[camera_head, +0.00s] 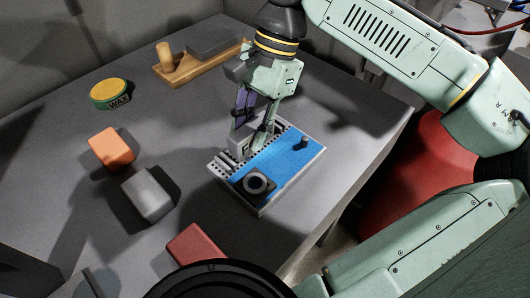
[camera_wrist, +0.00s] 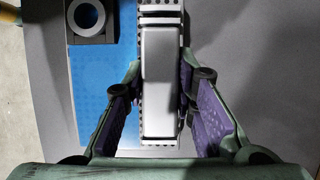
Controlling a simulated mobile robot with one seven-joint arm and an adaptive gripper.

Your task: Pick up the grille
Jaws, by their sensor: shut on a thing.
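The grille (camera_wrist: 159,132) is a pale strip with rows of dark holes and a raised light grey block along its middle. In the head view the grille (camera_head: 227,163) lies along the left side of a blue-topped grey tray (camera_head: 297,152). My gripper (camera_head: 246,143) points down over it, and its purple-padded fingers are shut on the raised block. In the wrist view the fingers of my gripper (camera_wrist: 160,75) stand on both sides of the block. I cannot tell whether the grille is clear of the tray. The fingers hide part of it.
The tray also bears a dark square part with a round ring (camera_head: 256,184) and a small dark knob (camera_head: 303,142). Left are an orange block (camera_head: 111,149), a grey block (camera_head: 148,194) and a wax tin (camera_head: 109,94). A wooden board (camera_head: 190,70) lies behind, a red block (camera_head: 195,246) in front.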

